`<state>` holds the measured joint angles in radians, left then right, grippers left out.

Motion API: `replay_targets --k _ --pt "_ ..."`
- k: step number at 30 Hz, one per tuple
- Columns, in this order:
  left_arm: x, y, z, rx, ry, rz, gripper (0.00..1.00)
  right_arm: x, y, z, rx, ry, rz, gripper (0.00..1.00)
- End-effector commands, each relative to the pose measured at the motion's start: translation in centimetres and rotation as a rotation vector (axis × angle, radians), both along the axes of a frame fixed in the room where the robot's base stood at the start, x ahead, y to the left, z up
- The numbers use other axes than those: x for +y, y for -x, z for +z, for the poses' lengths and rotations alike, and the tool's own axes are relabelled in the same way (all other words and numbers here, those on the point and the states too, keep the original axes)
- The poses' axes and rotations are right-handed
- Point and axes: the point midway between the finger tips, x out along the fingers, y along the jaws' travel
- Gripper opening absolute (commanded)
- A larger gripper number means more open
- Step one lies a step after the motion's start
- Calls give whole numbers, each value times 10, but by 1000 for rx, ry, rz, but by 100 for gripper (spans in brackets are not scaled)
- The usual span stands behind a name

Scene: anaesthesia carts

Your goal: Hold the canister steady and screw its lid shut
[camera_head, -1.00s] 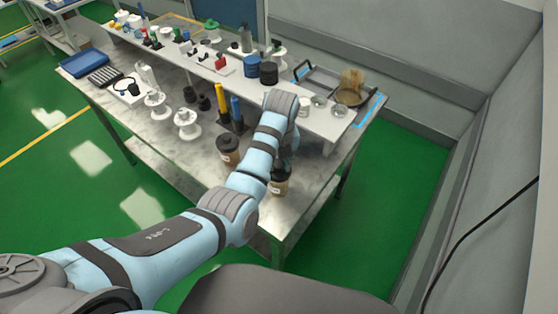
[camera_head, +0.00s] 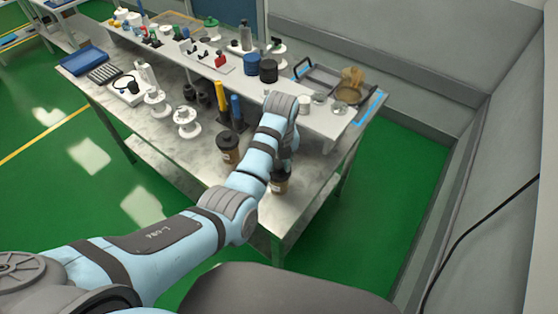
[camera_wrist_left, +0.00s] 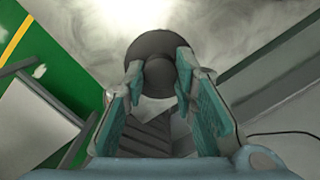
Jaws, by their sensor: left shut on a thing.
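A brown canister (camera_head: 280,186) with a pale label stands near the front right edge of the table, under my left arm. Its dark lid (camera_wrist_left: 155,48) shows from above in the left wrist view as a round disc with a knob in the middle. My left gripper (camera_wrist_left: 161,74) points down at the lid and is shut with its two fingertips on either side of the knob. In the head view the arm hides most of this gripper. Whether the lid sits fully down on the canister cannot be told. My right gripper is not in view.
A second brown canister with a dark lid (camera_head: 228,141) stands to the left. Behind it are yellow and blue upright cylinders (camera_head: 221,97) and white spools (camera_head: 186,120). A raised white shelf (camera_head: 235,84) with several items runs along the back. The front tabletop (camera_head: 205,160) is mostly clear.

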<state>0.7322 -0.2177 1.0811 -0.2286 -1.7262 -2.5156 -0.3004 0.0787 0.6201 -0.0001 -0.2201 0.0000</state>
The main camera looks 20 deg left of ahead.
Motion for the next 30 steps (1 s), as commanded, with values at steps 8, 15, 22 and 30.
replay_targets --k 8,15,22,30 --pt "0 0 -4 -1 -1 0 30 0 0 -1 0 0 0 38" --pt "0 0 -4 0 0 0 49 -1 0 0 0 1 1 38" --pt "-1 0 2 -1 0 0 49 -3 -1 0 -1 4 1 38" --pt "-3 5 57 -4 1 0 49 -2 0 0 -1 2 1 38"
